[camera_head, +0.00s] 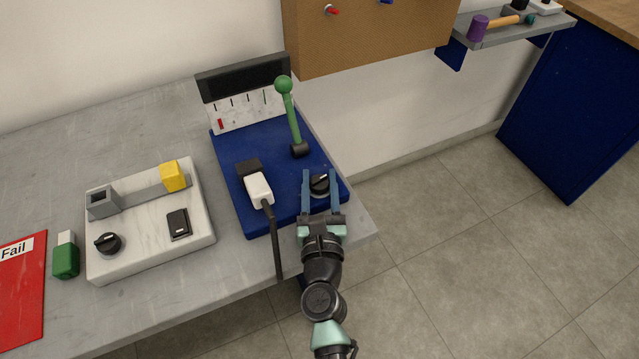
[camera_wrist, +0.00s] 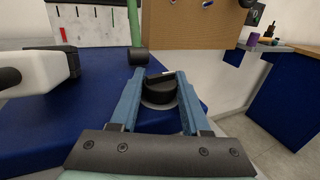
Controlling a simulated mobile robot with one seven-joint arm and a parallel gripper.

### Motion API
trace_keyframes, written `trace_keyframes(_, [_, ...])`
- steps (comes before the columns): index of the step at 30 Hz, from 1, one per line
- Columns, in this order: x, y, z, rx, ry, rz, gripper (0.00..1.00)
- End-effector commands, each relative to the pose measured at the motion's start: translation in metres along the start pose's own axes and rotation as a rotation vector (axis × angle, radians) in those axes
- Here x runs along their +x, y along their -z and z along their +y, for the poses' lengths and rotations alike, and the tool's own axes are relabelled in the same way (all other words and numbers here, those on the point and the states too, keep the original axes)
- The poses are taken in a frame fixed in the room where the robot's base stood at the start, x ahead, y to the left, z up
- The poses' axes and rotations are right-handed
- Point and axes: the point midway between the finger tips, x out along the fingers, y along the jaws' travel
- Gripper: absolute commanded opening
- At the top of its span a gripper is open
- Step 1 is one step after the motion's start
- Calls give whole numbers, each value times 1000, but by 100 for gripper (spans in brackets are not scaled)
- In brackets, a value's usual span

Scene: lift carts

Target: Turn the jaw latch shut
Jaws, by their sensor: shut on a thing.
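A black rotary knob (camera_head: 319,185) with a light pointer mark sits at the front right corner of the blue base (camera_head: 228,170). My gripper (camera_head: 320,173) has one blue finger on each side of this knob and is shut on it. In the wrist view, the same knob (camera_wrist: 158,94) stands between my fingers (camera_wrist: 160,76), its pointer mark towards the far side. A second black knob (camera_head: 107,243) is on the white plate (camera_head: 150,255) at the left, near a grey block (camera_head: 102,202) and a yellow block (camera_head: 172,177). No label tells which knob is the jaw latch.
A white plug (camera_head: 258,189) with a dark cable is just left of my gripper. A green-knobbed lever (camera_head: 290,115) stands behind it, before a gauge panel (camera_head: 240,95). The table's right edge is close. A green-and-white object (camera_head: 66,258) and red Fail tray (camera_head: 20,300) are far left.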

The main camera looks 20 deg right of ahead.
Motion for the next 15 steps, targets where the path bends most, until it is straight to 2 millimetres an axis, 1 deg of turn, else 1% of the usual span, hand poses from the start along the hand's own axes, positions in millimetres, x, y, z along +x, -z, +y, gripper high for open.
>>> trace_keyframes(15, [0,2,-2,-1,-87,1,0])
